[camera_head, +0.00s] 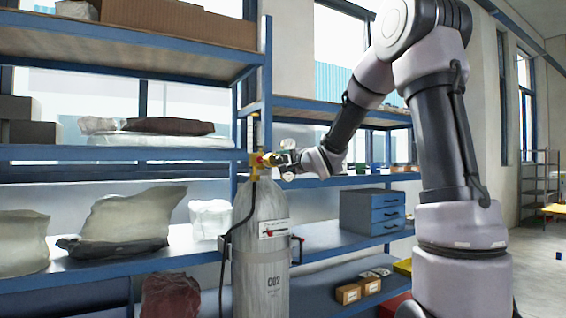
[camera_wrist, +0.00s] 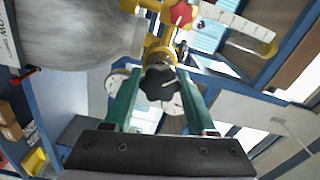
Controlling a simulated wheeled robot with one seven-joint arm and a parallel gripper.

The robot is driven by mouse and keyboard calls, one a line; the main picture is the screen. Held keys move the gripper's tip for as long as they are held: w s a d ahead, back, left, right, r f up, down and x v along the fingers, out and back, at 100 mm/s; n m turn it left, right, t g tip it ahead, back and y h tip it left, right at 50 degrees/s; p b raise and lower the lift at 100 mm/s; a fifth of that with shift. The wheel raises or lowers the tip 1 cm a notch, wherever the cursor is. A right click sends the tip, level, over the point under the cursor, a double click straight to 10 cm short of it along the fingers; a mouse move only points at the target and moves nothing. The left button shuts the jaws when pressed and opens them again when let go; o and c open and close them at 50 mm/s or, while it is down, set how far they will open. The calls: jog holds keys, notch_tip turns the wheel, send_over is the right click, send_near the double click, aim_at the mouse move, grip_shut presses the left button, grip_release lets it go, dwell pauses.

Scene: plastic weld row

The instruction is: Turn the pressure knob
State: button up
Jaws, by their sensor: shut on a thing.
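The pressure knob (camera_wrist: 160,82) is a black lobed knob on the front of the brass regulator (camera_wrist: 158,45) in the wrist view. My gripper (camera_wrist: 160,92) has its two green fingers on either side of the knob and is shut on it. In the head view my gripper (camera_head: 283,159) reaches from the right to the regulator on top of the grey CO2 cylinder (camera_head: 262,255). The knob itself is hard to make out there. Round gauges (camera_wrist: 116,83) sit close beside the fingers in the wrist view. A red valve handle (camera_wrist: 180,15) is beyond the regulator.
A blue-framed shelf (camera_head: 120,152) with plastic bags and boxes stands left of and behind the cylinder. A blue drawer unit (camera_head: 373,211) and small cardboard boxes (camera_head: 348,293) are to the right. A black hose (camera_head: 226,235) runs down the cylinder's left side. Open floor shows at far right.

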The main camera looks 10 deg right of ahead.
jog(key=m, duration=0.6)
jog(key=shift+f, duration=0.1)
jog(key=m, duration=0.5)
jog(key=shift+m, duration=0.3)
dwell(0.3)
jog(key=o, duration=1.4)
jog(key=shift+c, duration=0.2)
